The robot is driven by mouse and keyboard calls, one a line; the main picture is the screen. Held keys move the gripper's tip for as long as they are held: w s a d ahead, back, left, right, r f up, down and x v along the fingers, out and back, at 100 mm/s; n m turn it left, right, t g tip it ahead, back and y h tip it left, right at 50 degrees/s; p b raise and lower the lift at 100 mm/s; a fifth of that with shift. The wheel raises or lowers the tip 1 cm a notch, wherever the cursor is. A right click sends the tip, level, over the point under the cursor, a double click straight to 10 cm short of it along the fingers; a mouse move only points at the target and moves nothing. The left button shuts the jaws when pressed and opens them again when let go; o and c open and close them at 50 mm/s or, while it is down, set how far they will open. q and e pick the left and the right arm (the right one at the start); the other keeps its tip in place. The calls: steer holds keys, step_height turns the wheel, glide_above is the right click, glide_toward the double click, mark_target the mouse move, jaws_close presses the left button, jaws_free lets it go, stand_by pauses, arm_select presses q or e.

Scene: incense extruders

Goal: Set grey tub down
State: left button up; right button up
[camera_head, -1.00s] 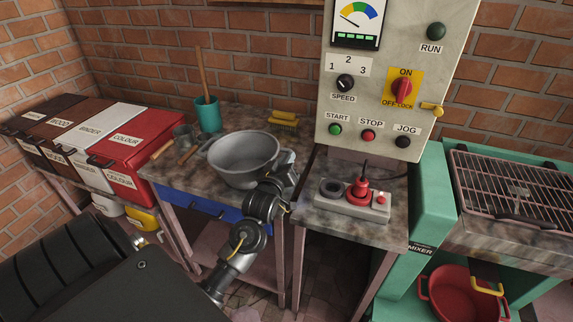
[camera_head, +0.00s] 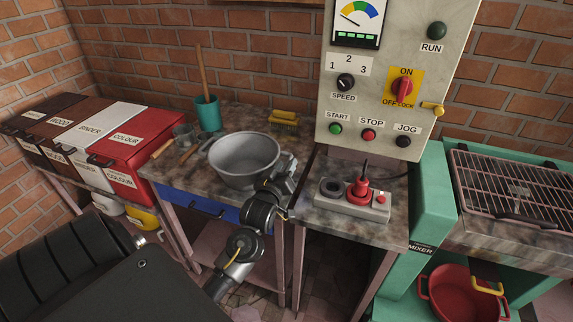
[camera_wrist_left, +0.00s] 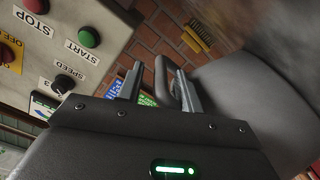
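The grey tub (camera_head: 243,172) is upright on the left workbench's stone top, near its front edge, and looks to rest on it. Its big grey wall also fills the right of the left wrist view (camera_wrist_left: 250,90). My left gripper (camera_head: 288,172) is at the tub's right side. In the left wrist view, the two fingers (camera_wrist_left: 158,84) stand apart, with the tub's loop handle (camera_wrist_left: 161,78) between them. The handle lies close to the right finger, with a gap beside the left finger. The tub's underside is hidden. My right gripper is not in view.
Red and brown bins (camera_head: 130,160) stand left. The control panel (camera_head: 390,80) and a grey switch box (camera_head: 350,204) are right of the gripper.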

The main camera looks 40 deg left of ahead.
arm_select(q)
steer(key=v, duration=1)
steer(key=shift+s+b, duration=0.15)
steer(key=shift+b, duration=0.3)
steer(key=shift+d, duration=0.1)
